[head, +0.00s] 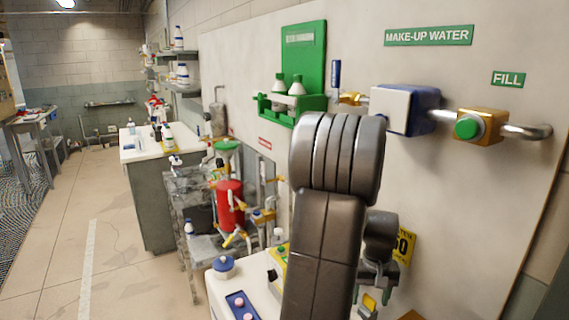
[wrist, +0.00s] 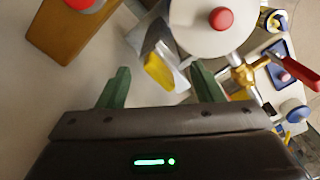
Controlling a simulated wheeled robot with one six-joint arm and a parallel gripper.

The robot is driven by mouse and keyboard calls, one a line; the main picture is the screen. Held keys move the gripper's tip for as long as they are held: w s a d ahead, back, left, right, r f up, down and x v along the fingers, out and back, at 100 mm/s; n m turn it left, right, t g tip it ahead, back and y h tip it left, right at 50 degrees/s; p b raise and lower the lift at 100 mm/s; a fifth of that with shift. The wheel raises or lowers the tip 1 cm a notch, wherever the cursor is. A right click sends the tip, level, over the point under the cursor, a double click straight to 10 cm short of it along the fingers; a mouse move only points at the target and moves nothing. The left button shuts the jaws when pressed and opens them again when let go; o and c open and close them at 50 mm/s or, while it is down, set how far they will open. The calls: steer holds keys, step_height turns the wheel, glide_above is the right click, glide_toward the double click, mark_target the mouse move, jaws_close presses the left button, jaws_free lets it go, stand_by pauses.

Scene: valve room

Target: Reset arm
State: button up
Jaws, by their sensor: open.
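My gripper (wrist: 160,84) shows in the wrist view with its two green fingers spread apart. I see nothing held between them. A yellow-faced grey piece (wrist: 158,70) shows just beyond the gap between the fingers; I cannot tell how far off it is. In the head view my dark grey arm rises in front of the wall panel and bends over at the top.
A round white part with a red knob (wrist: 220,18) and a red-handled brass valve (wrist: 292,72) lie beyond the fingers. A blue-and-white valve body (head: 405,108) and green-buttoned brass fitting (head: 468,127) are on the wall pipe. A green bottle rack (head: 290,110) hangs left. The floor is open at left.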

steer(key=n+p, duration=0.1)
steer(key=n, duration=0.6)
stand_by(0.6)
